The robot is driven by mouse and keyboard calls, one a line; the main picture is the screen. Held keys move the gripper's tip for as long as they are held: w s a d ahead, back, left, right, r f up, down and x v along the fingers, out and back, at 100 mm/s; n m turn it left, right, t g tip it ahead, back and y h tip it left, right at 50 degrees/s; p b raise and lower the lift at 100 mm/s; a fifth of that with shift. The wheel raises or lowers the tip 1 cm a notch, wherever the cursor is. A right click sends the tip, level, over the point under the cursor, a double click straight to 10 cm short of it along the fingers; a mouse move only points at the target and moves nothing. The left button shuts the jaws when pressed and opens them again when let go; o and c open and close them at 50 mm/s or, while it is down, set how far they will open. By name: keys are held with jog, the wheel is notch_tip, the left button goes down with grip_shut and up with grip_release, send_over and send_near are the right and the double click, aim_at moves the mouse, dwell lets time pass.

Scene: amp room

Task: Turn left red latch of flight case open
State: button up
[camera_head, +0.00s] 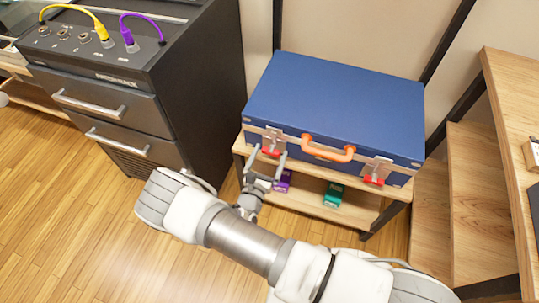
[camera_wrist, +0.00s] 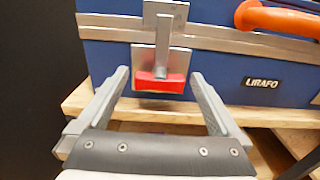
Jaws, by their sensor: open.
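A blue flight case (camera_head: 335,105) lies closed on a wooden shelf unit, its orange handle (camera_head: 328,151) facing me. Its left red latch (camera_head: 271,151) sits on a metal plate left of the handle; the red tab hangs down at the lower end of the metal lever. The right red latch (camera_head: 374,180) is right of the handle. In the wrist view the left latch (camera_wrist: 160,82) is just beyond and between my open fingers. My gripper (camera_head: 267,163) is open and empty in front of it; it also shows in the wrist view (camera_wrist: 157,85). Contact with the latch is not visible.
The wooden shelf (camera_head: 308,206) under the case holds a purple box (camera_head: 284,181) and a green box (camera_head: 333,195) on its lower board. A black amp cabinet (camera_head: 125,90) stands close on the left. Wooden steps (camera_head: 474,215) stand at the right. Open floor lies at the front left.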

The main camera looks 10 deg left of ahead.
jog(key=shift+w, duration=0.1)
jog(key=c, duration=1.3)
jog(key=shift+n, duration=0.5)
jog(key=n, duration=0.3)
jog(key=shift+a+f+n, duration=0.1)
jog(key=shift+a+n, duration=0.05)
jog(key=shift+n, duration=0.25)
jog(key=n, duration=0.4)
jog(key=shift+n, duration=0.3)
jog(key=n, duration=0.4)
jog(key=shift+a+f, duration=0.1)
jog(key=shift+f, duration=0.05)
jog(key=shift+f+n+b, duration=0.1)
jog(key=shift+n+b, duration=0.2)
jog(key=shift+n, duration=1.9)
